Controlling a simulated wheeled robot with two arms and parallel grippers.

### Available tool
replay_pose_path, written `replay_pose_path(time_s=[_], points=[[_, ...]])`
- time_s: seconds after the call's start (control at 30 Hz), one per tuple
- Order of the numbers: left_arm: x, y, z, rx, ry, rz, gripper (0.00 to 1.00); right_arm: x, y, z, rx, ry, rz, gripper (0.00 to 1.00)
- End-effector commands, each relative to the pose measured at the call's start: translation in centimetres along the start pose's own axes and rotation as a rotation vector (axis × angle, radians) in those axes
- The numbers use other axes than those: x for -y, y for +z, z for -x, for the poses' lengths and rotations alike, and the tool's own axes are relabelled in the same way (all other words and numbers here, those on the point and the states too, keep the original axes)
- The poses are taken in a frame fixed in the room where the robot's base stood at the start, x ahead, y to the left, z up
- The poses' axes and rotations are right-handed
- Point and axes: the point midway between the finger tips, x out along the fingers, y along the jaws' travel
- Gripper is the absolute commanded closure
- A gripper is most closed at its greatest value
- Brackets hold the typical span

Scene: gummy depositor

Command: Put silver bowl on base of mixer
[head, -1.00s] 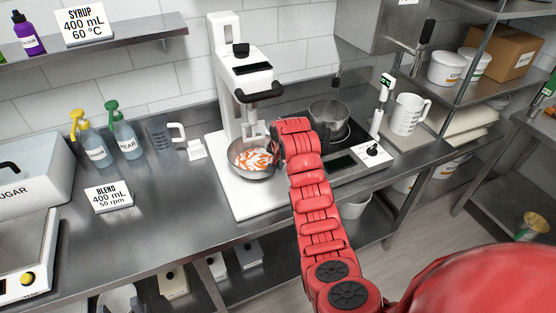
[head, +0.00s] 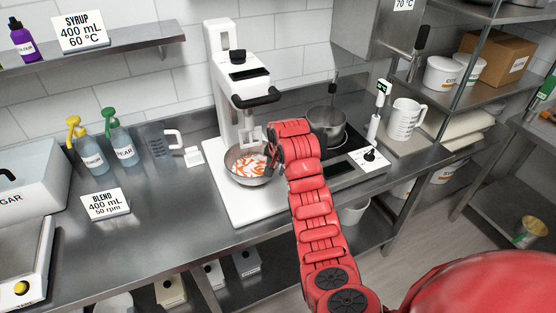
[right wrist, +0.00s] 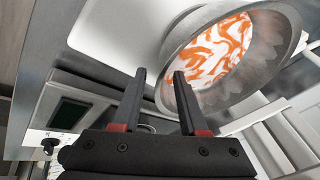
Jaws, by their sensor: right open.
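My right gripper (head: 272,156) is at the bowl's right side, partly hidden by my own wrist. In the right wrist view the gripper (right wrist: 159,72) is open. Its right finger overlaps the wall of the bowl (right wrist: 287,40) and its left finger lies outside the bowl. I cannot tell whether either finger touches it. My left gripper is not in view.
A pot (head: 327,122) stands on a hotplate right of the mixer. A white jug (head: 404,119) is farther right. Spray bottles (head: 123,142), a clear jug (head: 157,141) and a blend sign (head: 105,203) stand left. The counter between sign and mixer base is clear.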

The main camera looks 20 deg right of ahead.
Motion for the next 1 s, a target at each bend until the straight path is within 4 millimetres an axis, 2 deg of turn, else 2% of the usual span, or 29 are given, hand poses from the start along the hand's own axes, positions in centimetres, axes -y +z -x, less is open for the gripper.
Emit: replay_pose_path(time_s=[0.07,0.17,0.23,0.37,0.67,1.0], points=[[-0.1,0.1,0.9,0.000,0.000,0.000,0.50,-0.1,0.0,1.0,-0.005,-0.002,0.000,0.57],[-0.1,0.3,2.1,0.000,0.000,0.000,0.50,-0.1,-0.1,3.7,-0.009,-0.007,0.000,0.57],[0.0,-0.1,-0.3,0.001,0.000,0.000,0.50,0.3,-0.2,6.2,-0.002,-0.001,0.002,0.57],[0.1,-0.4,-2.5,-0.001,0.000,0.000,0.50,0.1,-0.2,8.2,-0.003,0.004,0.002,0.57],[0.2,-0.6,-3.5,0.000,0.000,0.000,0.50,0.0,0.0,10.1,-0.001,0.001,0.000,0.57],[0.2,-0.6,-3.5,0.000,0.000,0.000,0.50,-0.1,0.1,10.2,0.000,0.000,0.000,0.57]])
